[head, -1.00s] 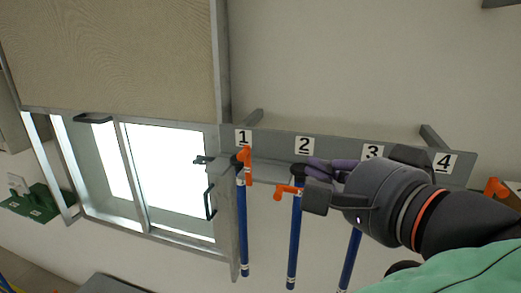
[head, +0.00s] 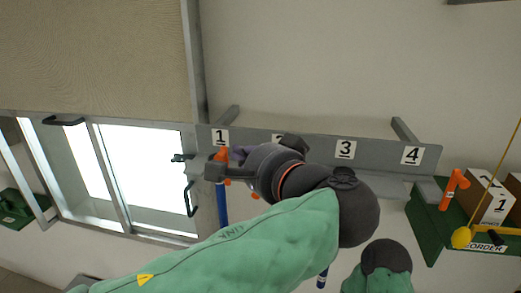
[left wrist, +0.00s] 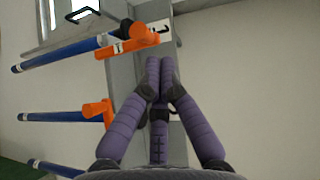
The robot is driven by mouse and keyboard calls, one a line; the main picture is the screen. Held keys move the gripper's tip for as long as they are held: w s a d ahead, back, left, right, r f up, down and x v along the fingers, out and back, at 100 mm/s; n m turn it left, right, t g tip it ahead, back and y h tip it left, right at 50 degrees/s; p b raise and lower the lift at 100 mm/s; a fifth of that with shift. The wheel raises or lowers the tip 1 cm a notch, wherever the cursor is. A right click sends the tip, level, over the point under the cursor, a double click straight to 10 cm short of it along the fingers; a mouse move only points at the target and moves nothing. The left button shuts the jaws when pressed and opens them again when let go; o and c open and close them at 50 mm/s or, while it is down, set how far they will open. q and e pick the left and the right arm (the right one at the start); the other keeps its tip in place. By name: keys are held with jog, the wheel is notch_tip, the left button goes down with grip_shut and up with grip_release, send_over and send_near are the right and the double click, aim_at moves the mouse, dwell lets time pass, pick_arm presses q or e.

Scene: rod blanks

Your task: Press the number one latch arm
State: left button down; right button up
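The orange number one latch arm (head: 221,155) is under the "1" label on the grey rack (head: 380,160), at the top of a blue rod (head: 222,206). My left gripper (head: 238,154) is just right of it, partly hidden by its own dark body. In the left wrist view, its purple fingers (left wrist: 160,66) come together at the tips with nothing held. The number one latch arm (left wrist: 135,37) is ahead and left of the tips there, apart from them in the picture. I cannot tell contact from the head view.
Lower orange latches (left wrist: 97,110) and blue rods (left wrist: 55,117) lie left of my fingers in the wrist view. A bright window (head: 145,170) with dark handles is left of the rack. A green shelf (head: 440,222) with boxes stands at the right.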

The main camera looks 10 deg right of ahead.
pick_arm(q)
jog(key=shift+w+a+f, duration=0.1)
jog(key=shift+a+f, duration=0.05)
jog(key=shift+a, duration=0.4)
jog(key=shift+d, duration=0.1)
jog(key=shift+w+a+g, duration=0.15)
jog(key=shift+a+g, duration=0.15)
